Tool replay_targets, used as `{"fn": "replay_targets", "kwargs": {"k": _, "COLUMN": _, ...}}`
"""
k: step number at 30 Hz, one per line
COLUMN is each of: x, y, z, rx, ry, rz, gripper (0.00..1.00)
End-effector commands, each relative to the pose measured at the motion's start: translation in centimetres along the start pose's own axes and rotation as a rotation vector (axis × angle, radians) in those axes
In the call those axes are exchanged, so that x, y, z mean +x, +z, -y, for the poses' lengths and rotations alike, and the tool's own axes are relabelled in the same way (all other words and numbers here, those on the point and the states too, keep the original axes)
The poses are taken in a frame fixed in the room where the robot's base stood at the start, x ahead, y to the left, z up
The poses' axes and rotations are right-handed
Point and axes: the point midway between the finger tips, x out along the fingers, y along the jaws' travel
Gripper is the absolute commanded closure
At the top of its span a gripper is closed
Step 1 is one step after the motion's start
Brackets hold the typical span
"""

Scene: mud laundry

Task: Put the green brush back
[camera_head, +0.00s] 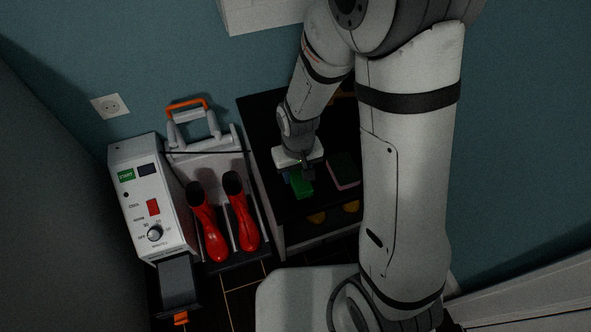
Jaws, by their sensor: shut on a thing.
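The green brush (302,185) is a small green block over the dark top of the low cabinet in the head view. My gripper (304,170) points down at it and is shut on it. The fingertips are small and dim, and the white gripper body hides the brush's upper end. A dark blue thing (286,175) shows just left of the brush, partly hidden by the gripper. I cannot tell whether the brush touches the surface below it.
A dark green and pink block (343,170) lies right of the brush. Red boots (241,213) stand on a rack to the left, beside a white machine (150,200) with a dial. My arm hides the cabinet's right side.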

Motion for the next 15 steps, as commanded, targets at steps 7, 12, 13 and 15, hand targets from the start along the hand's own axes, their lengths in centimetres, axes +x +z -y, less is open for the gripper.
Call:
{"fn": "replay_targets", "kwargs": {"k": 7, "x": 0.28, "y": -0.01, "z": -0.04, "rx": 0.001, "ry": 0.0, "rz": 0.0, "gripper": 0.79}}
{"fn": "replay_targets", "kwargs": {"k": 12, "x": 0.17, "y": -0.01, "z": -0.06, "rx": 0.002, "ry": 0.0, "rz": 0.0, "gripper": 0.48}}
{"fn": "replay_targets", "kwargs": {"k": 13, "x": 0.17, "y": -0.01, "z": -0.06, "rx": 0.002, "ry": 0.0, "rz": 0.0, "gripper": 0.46}}
{"fn": "replay_targets", "kwargs": {"k": 15, "x": 0.17, "y": -0.01, "z": -0.07, "rx": 0.002, "ry": 0.0, "rz": 0.0, "gripper": 0.4}}
